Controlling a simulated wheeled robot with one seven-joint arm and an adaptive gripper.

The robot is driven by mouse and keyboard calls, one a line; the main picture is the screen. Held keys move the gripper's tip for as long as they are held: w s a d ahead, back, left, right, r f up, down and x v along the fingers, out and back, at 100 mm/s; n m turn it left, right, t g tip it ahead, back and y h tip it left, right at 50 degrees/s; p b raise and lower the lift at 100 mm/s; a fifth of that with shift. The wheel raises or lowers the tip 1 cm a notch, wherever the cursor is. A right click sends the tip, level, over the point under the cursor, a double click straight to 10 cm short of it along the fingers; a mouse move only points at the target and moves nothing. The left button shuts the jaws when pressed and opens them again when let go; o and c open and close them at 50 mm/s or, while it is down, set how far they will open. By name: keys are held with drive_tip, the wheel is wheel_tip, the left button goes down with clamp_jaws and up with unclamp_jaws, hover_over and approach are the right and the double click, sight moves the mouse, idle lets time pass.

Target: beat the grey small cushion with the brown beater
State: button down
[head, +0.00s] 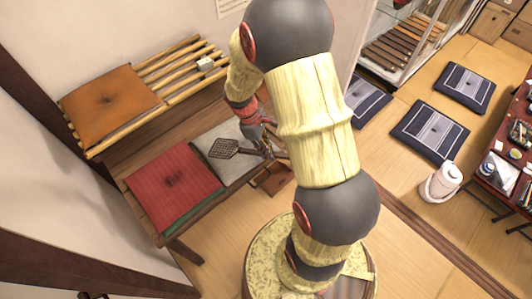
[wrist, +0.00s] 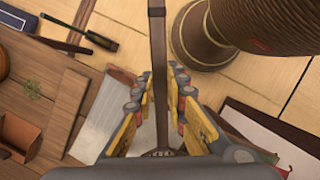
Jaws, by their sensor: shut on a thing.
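The grey small cushion (head: 240,131) lies on the wooden bench, right of a red cushion, partly hidden by my arm and the beater. The brown beater (head: 223,149) has a lattice head that shows over the cushion's left part. I cannot tell whether it touches the cushion. My gripper (head: 267,146) is at the cushion's right side, partly hidden behind my arm, and is shut on the beater's handle. In the wrist view the brown handle (wrist: 157,45) runs up between the yellow fingers.
The red cushion (head: 172,180) lies on the bench above a green edge. An orange cushion (head: 108,104) and a small pale block (head: 205,63) sit on a bamboo-slat rack behind. A brown box (head: 272,180) is by the bench. Dark blue floor cushions (head: 430,131) lie at the right.

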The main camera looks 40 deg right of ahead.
drive_tip(key=shift+s+a+r, duration=0.1)
drive_tip(key=shift+s+a, duration=0.1)
drive_tip(key=shift+s, duration=0.2)
drive_tip(key=shift+d, duration=0.1)
wheel_tip(320, 180, down, 9)
drive_tip(key=b, duration=0.5)
wheel_tip(320, 180, up, 10)
drive_tip(key=p, duration=0.7)
drive_tip(key=shift+f+p, duration=0.25)
drive_tip(key=shift+p, duration=0.15)
drive_tip(key=shift+f, duration=0.15)
